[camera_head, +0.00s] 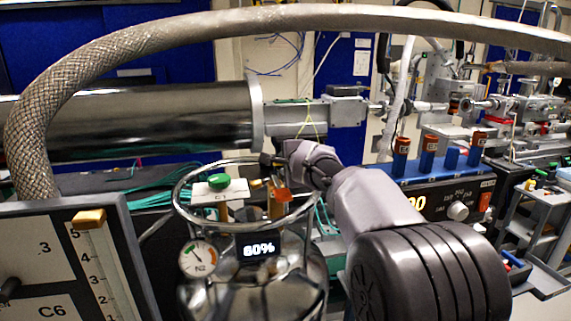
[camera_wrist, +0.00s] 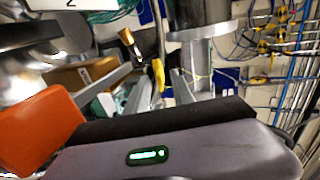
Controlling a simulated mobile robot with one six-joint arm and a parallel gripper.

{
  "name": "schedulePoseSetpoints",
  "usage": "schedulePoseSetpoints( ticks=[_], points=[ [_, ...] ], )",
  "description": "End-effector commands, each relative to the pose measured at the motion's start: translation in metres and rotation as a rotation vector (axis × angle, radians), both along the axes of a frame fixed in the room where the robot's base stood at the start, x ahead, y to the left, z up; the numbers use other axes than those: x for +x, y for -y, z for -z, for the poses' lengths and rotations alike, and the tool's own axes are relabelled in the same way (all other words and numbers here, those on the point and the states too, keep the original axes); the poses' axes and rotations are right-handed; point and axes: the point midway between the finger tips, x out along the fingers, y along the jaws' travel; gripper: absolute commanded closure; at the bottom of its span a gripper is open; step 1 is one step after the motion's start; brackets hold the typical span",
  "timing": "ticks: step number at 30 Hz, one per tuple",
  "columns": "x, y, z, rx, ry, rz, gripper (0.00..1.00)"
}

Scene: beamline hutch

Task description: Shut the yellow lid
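No lid that I can clearly identify as the yellow one shows in either view. In the wrist view a small curved yellow piece (camera_wrist: 158,75) shows beyond my gripper; I cannot tell whether it is the lid. My gripper (camera_head: 278,160) is small and dark in the head view, above the ringed steel vessel (camera_head: 255,290). In the wrist view, grey finger-like bars stand apart with no object clearly held between them. A brass-ended cylinder (camera_wrist: 128,42) is to the left of the yellow piece.
The vessel carries a ring, an N2 gauge (camera_head: 198,259), an 80% display (camera_head: 257,247) and a green knob (camera_head: 218,182). An orange block (camera_wrist: 40,130) is close at left. A thick braided hose (camera_head: 110,50) arches overhead. A panel (camera_head: 60,260) stands front left.

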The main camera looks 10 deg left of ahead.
Motion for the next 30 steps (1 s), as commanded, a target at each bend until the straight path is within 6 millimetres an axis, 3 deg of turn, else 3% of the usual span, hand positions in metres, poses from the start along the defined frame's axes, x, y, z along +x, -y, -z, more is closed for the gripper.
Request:
schedulePoseSetpoints(
  ticks=[7,11,24,30],
  points=[
    [-0.001,0.0,0.0,0.0,0.0,0.0,0.72],
    [-0.012,0.005,-0.006,0.001,0.001,0.0,0.72],
    [-0.124,0.052,-0.055,0.001,0.002,0.001,0.72],
    [-0.147,0.062,-0.064,0.001,0.0,0.0,0.72]
  ],
)
